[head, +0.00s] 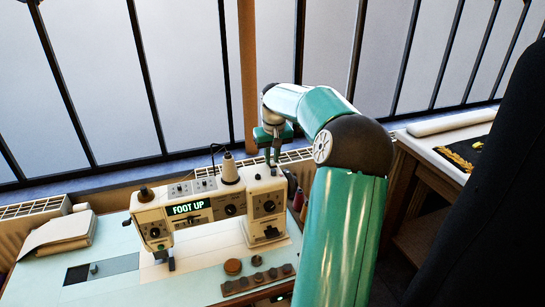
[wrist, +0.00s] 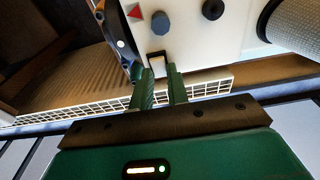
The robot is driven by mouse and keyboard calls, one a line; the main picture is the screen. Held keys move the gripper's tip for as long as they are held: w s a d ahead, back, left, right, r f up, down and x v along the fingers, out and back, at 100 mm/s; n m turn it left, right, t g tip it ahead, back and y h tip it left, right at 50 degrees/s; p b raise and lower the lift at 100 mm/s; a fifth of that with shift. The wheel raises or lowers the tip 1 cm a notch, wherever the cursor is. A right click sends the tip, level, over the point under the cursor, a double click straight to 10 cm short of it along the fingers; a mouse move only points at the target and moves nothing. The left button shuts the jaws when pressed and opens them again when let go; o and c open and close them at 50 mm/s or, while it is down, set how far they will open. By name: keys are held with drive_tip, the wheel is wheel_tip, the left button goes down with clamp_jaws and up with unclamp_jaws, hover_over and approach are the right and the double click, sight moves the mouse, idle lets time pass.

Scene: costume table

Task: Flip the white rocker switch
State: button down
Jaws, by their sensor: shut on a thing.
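The white rocker switch (wrist: 158,57) sits in a dark frame on the cream housing of the sewing machine (wrist: 200,35), seen in the wrist view. My gripper (wrist: 160,68) has its two green fingers on either side of the switch, shut on it with a gap between them. In the head view my gripper (head: 272,160) reaches down over the back right top of the sewing machine (head: 205,190). The switch itself cannot be made out there. Which way the rocker is tilted I cannot tell.
A thread cone (head: 229,170) stands on the machine close left of my gripper. A folded cloth (head: 58,234) lies at the table's left. A strip of round pieces (head: 258,279) lies at the front. A radiator (wrist: 85,92) runs behind the machine. Dark cloth hangs at far right.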

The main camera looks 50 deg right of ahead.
sight(273, 163)
drive_tip(key=shift+d+g, duration=0.1)
drive_tip(key=shift+g, duration=0.3)
drive_tip(key=c, duration=1.4)
unclamp_jaws()
drive_tip(key=shift+o, duration=0.2)
drive_tip(key=shift+w, duration=0.1)
wheel_tip(273, 163, up, 14)
drive_tip(key=shift+s+a, duration=0.25)
drive_tip(key=shift+s, duration=0.15)
drive_tip(key=shift+f, duration=0.1)
